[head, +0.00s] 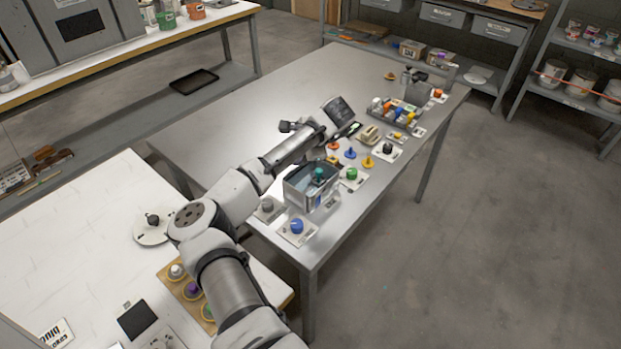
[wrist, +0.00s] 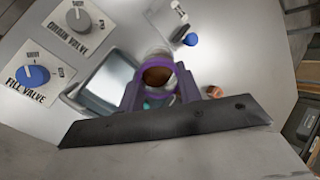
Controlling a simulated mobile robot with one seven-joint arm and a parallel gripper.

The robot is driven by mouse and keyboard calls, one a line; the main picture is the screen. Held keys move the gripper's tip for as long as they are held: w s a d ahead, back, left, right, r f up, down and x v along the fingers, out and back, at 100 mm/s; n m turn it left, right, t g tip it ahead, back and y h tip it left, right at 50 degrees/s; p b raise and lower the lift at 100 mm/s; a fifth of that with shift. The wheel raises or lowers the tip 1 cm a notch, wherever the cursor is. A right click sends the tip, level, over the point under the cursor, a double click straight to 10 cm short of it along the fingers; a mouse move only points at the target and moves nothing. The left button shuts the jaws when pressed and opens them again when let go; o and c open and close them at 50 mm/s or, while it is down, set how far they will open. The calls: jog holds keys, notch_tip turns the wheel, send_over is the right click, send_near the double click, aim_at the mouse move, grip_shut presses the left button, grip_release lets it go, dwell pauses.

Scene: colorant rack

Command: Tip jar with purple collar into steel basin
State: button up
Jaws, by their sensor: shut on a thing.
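My gripper shows in the wrist view (wrist: 159,88), its two fingers closed on the sides of the jar's purple collar (wrist: 155,62). The jar is seen end-on, with brown content (wrist: 158,75) showing inside the collar; its exact tilt is unclear. The steel basin (wrist: 107,82) lies just left of the jar in the wrist view, partly covered by my gripper. In the head view the basin (head: 299,199) stands on the metal table, with a teal-green thing (head: 319,174) at it. The jar cannot be made out in the head view.
The drain valve (wrist: 78,19) and blue fill valve (wrist: 33,75) sit beside the basin. Several coloured knobs, such as a green one (head: 352,173), stand along the table edge to its right. A bottle tray (head: 417,124) is farther back. The table's left side is clear.

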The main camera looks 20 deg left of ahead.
jog(key=shift+s+d+y, duration=0.1)
jog(key=shift+d+y, duration=0.15)
jog(key=shift+y, duration=0.05)
jog(key=shift+d+r+t+y+b, duration=0.15)
jog(key=shift+d+t+y+b, duration=0.25)
jog(key=shift+y+b, duration=0.55)
jog(key=shift+s+f+y+b, duration=0.1)
jog(key=shift+f+y+b, duration=0.55)
jog(key=shift+b, duration=1.35)
jog(key=shift+s+d+r+t+y+b, duration=0.1)
jog(key=shift+t+y+b, duration=0.35)
jog(key=shift+y+b, duration=0.65)
jog(key=shift+d+r+t+y+b, duration=0.1)
jog(key=shift+t+y+b, duration=0.4)
jog(key=shift+b, duration=1.05)
jog(key=shift+s+d+r+y+b, duration=0.2)
jog(key=shift+d+r+y+b, duration=0.5)
jog(key=shift+r+b, duration=0.1)
jog(key=shift+t+y+b, duration=0.35)
jog(key=shift+y+b, duration=0.25)
jog(key=shift+b, duration=0.4)
